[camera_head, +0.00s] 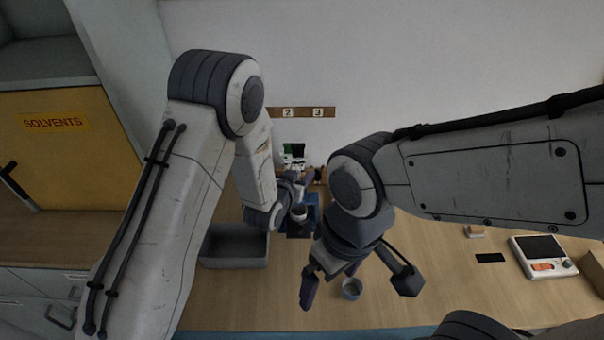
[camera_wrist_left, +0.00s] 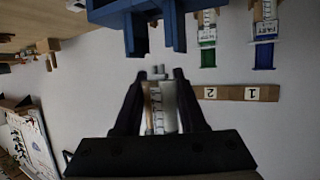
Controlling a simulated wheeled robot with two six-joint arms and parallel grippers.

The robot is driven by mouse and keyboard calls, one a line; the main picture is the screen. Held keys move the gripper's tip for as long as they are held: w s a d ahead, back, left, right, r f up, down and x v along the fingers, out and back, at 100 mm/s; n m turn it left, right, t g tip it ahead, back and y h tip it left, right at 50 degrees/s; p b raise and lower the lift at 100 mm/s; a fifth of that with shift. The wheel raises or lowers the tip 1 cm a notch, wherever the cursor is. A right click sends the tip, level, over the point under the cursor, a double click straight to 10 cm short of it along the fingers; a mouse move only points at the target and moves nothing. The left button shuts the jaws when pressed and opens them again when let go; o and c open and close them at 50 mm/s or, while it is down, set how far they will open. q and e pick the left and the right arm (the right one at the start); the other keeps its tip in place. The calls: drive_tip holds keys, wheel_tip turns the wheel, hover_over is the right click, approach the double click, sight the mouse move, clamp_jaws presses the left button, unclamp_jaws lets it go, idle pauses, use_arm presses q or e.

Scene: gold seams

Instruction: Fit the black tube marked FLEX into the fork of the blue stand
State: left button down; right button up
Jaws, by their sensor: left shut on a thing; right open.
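In the left wrist view, my left gripper (camera_wrist_left: 158,85) is shut on a tube-like thing (camera_wrist_left: 160,110) with a pale, marked side. Its marking is not readable, so I cannot tell whether it says FLEX. The blue stand (camera_wrist_left: 150,12) is at the top of that view, its two fork prongs pointing down, just beyond the fingertips and apart from the held thing. In the head view, my left gripper (camera_head: 302,188) is over the blue stand (camera_head: 314,212), which is partly hidden. My right gripper (camera_head: 355,272) is open and empty, above the table's front part.
Tubes with green (camera_wrist_left: 208,58) and blue (camera_wrist_left: 264,58) ends stand near a numbered strip (camera_head: 303,112) at the wall. A grey tray (camera_head: 235,262) is left of the stand. A small cup (camera_head: 352,289) is below my right gripper. A device (camera_head: 545,256) is far right.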

use_arm(q)
drive_tip(key=shift+a+f+b, duration=0.1)
drive_tip(key=shift+f+b, duration=0.3)
drive_tip(key=shift+b, duration=0.35)
idle(0.9)
drive_tip(key=shift+f+b, duration=0.85)
drive_tip(key=shift+b, duration=0.15)
idle(0.6)
drive_tip(key=shift+s+f, duration=0.15)
drive_tip(key=shift+f, duration=0.05)
idle(0.5)
drive_tip(key=shift+c, duration=2)
unclamp_jaws()
drive_tip(key=shift+f, duration=0.1)
drive_tip(key=shift+b, duration=0.45)
